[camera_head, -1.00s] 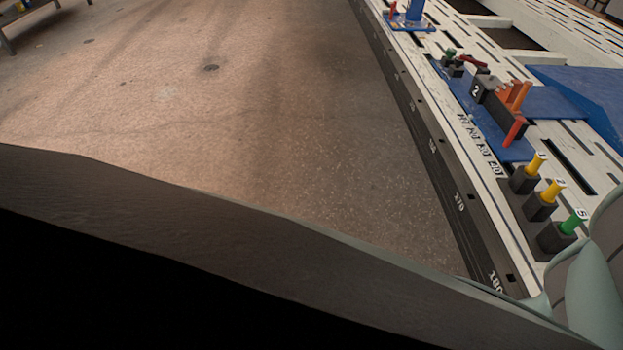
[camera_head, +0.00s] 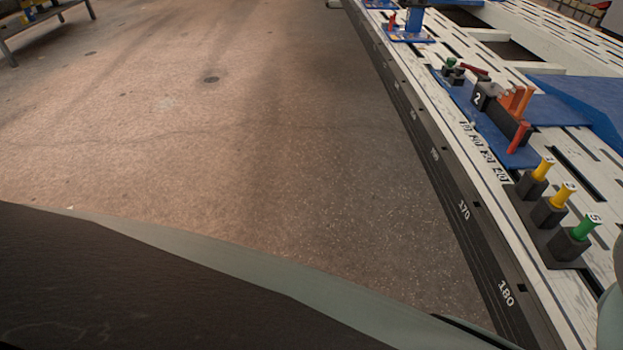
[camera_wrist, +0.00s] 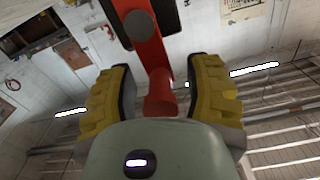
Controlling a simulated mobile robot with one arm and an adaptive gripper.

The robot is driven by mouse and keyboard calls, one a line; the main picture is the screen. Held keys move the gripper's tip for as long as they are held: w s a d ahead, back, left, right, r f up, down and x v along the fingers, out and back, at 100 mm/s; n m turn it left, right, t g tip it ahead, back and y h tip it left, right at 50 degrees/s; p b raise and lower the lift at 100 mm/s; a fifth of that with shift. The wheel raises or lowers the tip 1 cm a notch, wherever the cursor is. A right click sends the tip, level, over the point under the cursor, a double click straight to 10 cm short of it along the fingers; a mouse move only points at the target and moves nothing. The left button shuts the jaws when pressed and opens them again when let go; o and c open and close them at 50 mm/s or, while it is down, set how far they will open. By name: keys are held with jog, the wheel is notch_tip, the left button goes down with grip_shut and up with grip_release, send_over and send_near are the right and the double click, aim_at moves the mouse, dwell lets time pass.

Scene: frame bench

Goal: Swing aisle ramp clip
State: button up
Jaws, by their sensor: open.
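My gripper (camera_wrist: 158,78) shows in the wrist view with its two yellow ribbed fingers apart. A red bar (camera_wrist: 150,50) with a dark round disc on it comes down from the top of that view. Its rounded lower end lies between the fingers, with a gap visible on each side. I cannot tell for sure whether this red part is the aisle ramp clip. The gripper fingers do not show in the head view.
The long white slotted bench (camera_head: 470,155) runs along the right. On it are a blue plate (camera_head: 490,120) with black, orange and red fittings, and a black holder (camera_head: 547,235) with yellow and green pegs. The floor (camera_head: 250,140) to the left is open.

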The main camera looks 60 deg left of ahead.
jog(key=shift+o, duration=0.3)
grip_shut()
dwell(0.3)
